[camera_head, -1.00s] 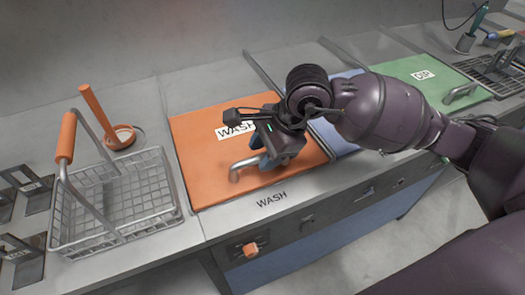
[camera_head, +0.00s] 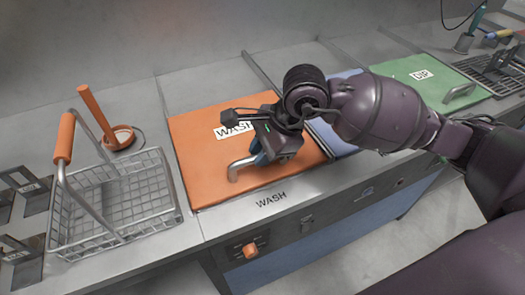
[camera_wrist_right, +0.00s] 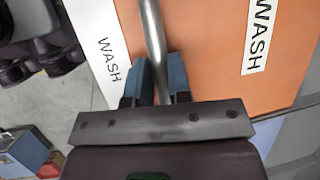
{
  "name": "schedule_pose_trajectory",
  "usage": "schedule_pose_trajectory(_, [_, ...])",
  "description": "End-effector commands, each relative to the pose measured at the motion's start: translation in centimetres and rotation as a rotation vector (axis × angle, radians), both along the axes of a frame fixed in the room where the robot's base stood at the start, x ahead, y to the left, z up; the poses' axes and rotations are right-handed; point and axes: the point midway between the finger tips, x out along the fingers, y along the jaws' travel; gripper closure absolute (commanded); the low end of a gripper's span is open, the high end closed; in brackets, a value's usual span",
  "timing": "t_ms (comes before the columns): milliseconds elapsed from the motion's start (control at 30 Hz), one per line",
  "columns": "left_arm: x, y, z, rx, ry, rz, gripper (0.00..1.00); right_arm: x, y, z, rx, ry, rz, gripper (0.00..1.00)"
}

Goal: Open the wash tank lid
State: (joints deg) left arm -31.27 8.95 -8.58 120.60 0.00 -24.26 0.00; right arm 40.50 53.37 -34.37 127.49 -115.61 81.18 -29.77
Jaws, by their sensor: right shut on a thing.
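The orange wash tank lid (camera_head: 200,150) lies flat and closed on the counter, with a white WASH label. Its metal bar handle (camera_head: 236,171) runs along the front part of the lid. My right gripper (camera_head: 258,155) is over the lid, shut on the handle. In the right wrist view the handle (camera_wrist_right: 152,40) passes between the two blue fingers of the right gripper (camera_wrist_right: 158,85). Part of the handle is hidden behind the gripper in the head view. My left gripper is not in view.
A wire basket (camera_head: 120,205) with an orange grip stands left of the lid, with an orange dish (camera_head: 120,138) behind it. A blue lid (camera_head: 335,140) and a green DIP lid (camera_head: 430,75) lie to the right. An orange knob (camera_head: 250,250) is on the front panel.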

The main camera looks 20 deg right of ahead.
Motion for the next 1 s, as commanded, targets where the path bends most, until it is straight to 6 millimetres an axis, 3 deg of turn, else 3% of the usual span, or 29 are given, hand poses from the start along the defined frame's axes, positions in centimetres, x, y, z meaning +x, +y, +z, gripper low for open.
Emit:
schedule_pose_trajectory(267, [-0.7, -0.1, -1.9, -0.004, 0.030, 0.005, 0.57, 4.6, 0.1, -0.4, 0.000, 0.001, -0.004, 1.00])
schedule_pose_trajectory(700, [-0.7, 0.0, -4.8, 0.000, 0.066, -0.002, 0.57, 16.9, 0.6, -0.6, 0.001, 0.004, -0.005, 1.00])
schedule_pose_trajectory(1000, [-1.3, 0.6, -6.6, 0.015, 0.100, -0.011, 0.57, 22.7, 0.8, -0.5, 0.000, 0.003, -0.002, 1.00])
